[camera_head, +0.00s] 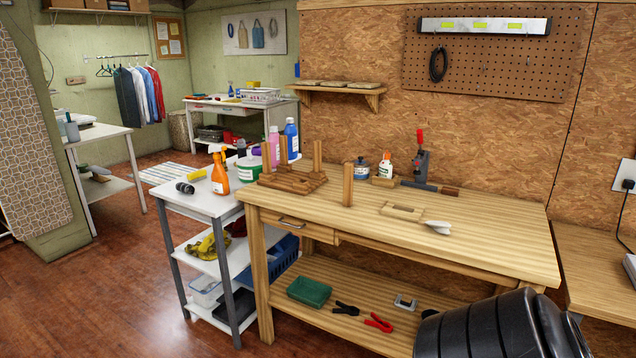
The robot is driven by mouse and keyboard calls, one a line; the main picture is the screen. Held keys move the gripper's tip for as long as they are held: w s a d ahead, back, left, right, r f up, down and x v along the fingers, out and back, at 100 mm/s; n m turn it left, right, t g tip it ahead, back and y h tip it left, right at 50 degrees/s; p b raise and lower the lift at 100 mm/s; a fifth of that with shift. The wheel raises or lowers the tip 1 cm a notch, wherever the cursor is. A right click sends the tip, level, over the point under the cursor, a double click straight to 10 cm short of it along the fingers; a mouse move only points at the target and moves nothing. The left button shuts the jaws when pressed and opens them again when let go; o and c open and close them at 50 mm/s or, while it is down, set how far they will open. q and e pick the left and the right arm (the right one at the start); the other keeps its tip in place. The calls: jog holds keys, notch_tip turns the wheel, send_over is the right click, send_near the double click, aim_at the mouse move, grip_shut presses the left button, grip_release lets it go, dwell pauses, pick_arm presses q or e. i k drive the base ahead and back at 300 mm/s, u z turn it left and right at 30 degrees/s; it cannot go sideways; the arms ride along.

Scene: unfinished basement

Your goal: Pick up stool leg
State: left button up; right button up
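A loose wooden stool leg (348,184) stands upright on the wooden workbench (480,235), near its back left part. To its left, a small wooden stool lies upside down, its dark brown seat (292,181) on the bench top. Three attached legs point up from it, one of them at its right side (317,155). The loose leg appears apart from the stool. Neither of my grippers shows in this view.
A white cart (207,203) with bottles adjoins the bench's left. A black ribbed object (500,330) blocks the front right.

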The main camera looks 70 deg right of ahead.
aim_at(348, 167)
jog(key=z, duration=0.3)
jog(key=i, duration=1.9)
jog(key=z, duration=0.9)
